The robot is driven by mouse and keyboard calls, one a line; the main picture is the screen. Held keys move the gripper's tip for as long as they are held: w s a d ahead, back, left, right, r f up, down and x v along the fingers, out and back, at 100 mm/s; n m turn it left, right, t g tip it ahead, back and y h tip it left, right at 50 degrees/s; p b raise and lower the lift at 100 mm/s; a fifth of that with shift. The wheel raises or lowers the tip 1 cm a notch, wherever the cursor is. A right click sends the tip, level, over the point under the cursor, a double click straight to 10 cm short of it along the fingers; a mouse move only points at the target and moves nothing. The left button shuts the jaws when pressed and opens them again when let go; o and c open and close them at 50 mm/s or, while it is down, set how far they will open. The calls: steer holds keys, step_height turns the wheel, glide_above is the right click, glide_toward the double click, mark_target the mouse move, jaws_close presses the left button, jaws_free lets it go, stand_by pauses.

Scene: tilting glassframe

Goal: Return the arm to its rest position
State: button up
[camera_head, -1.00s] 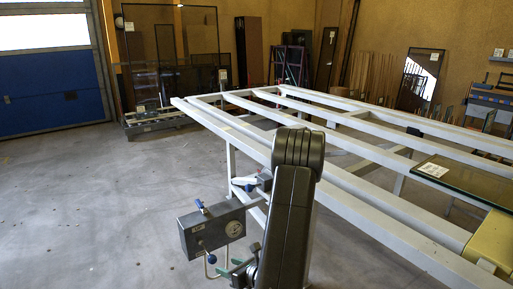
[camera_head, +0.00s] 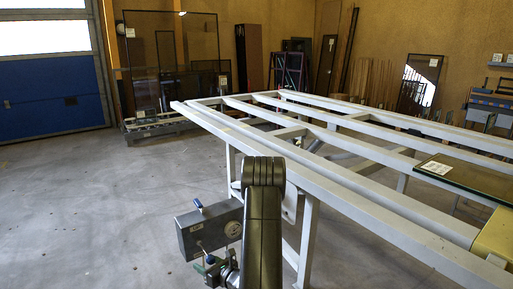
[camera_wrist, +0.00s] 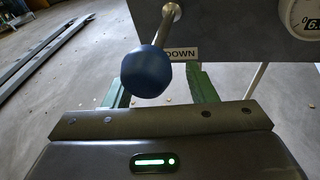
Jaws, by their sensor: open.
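A grey control box (camera_head: 212,230) with a dial stands at the near corner of the white frame table (camera_head: 350,195). An upper blue-knobbed lever (camera_head: 198,203) sticks up from it. A lower lever with a blue ball knob (camera_head: 210,259) hangs from it. In the wrist view this blue knob (camera_wrist: 146,72) is close, beside a "DOWN" label (camera_wrist: 182,54). My gripper (camera_wrist: 160,88) is open, its green fingers either side of the knob's position in the picture. I cannot tell whether they touch it. In the head view my gripper (camera_head: 212,267) is at the lower lever, partly hidden by my arm.
The table's rails run to the right, with a dark panel (camera_head: 470,180) bearing a white label. A yellow block (camera_head: 494,236) is at the lower right. Open concrete floor (camera_head: 90,200) lies left of the box. Racks and frames stand along the back wall.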

steer(key=s+d+f+t+y+b, duration=0.1)
steer(key=s+d, duration=0.7)
steer(key=d, duration=0.2)
steer(key=shift+f+n+t+y, duration=0.25)
steer(key=shift+n+t+y, duration=0.05)
steer(key=shift+t, duration=0.1)
steer(key=shift+s, duration=0.15)
